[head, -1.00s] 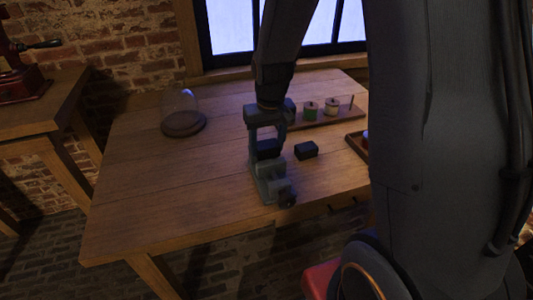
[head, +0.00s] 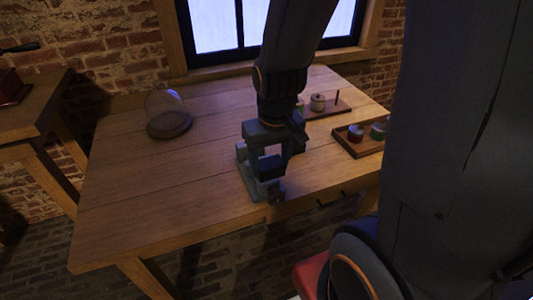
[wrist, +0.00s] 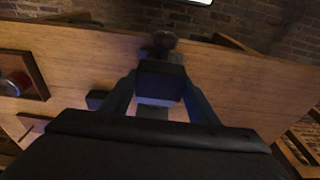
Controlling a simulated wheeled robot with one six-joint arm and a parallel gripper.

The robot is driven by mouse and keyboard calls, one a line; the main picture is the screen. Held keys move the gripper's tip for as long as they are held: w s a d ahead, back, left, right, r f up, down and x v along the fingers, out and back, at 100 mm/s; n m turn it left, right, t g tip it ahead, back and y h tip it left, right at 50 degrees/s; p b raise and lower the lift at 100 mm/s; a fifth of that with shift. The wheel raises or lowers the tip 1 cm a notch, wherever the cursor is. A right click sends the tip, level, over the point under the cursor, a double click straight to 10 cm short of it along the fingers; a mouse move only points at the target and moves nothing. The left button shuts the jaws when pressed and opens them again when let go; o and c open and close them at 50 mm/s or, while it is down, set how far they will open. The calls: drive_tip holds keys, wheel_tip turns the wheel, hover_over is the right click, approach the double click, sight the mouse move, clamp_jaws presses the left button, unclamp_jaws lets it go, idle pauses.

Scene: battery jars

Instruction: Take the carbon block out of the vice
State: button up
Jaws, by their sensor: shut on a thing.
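The carbon block (head: 271,168) is a dark box between the fingers of my gripper (head: 272,160), which is shut on it. In the wrist view the block (wrist: 161,82) sits between both fingers. The grey-blue vice (head: 252,182) stands near the table's front edge. In the head view the block overlaps the vice's front part, and the vice's back end shows clear to the left of my gripper. I cannot tell whether the block still touches the vice. In the wrist view a grey part of the vice (wrist: 153,111) shows behind the block, and its dark round knob (wrist: 163,42) beyond it.
A dark block (wrist: 97,99) lies on the table beside one finger. A glass dome (head: 168,118) stands at the left. A tray of jars (head: 353,150) and a wooden rack (head: 340,108) stand at the right.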

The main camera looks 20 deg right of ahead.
drive_tip(key=s+p, duration=0.2)
drive_tip(key=p, duration=0.1)
drive_tip(key=shift+r, duration=0.25)
drive_tip(key=p, duration=0.4)
drive_tip(key=shift+s, duration=0.35)
